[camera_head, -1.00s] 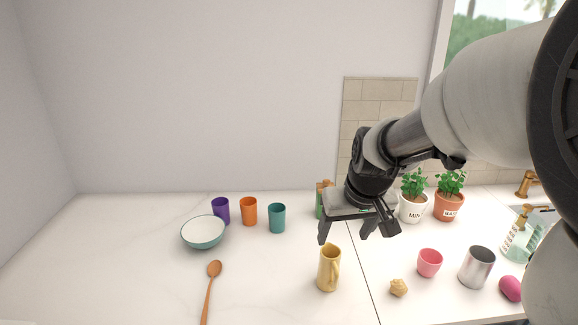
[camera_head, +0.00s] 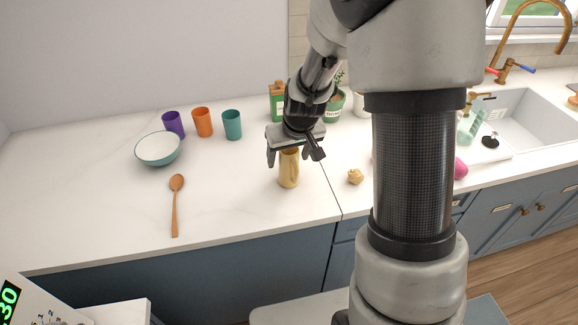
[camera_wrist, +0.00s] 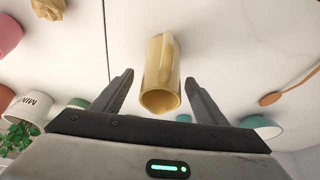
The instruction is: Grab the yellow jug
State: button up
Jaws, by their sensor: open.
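The yellow jug (camera_head: 289,172) stands upright on the white counter. Its top is partly hidden behind my gripper in the head view. My gripper (camera_head: 294,160) is open and close to the jug's upper part. In the wrist view the jug (camera_wrist: 161,75) shows between the two spread fingers of my gripper (camera_wrist: 158,88), with a gap on each side. I cannot tell how far the fingertips are from it in depth.
A beige lump (camera_head: 355,177) lies right of the jug. A wooden spoon (camera_head: 175,205), a bowl (camera_head: 158,148) and purple (camera_head: 173,124), orange (camera_head: 202,121) and teal (camera_head: 232,124) cups are to the left. A green carton (camera_head: 278,101) and potted plants stand behind.

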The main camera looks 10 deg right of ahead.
jog(key=shift+x, duration=0.85)
jog(key=shift+r, duration=0.1)
jog(key=c, duration=1.3)
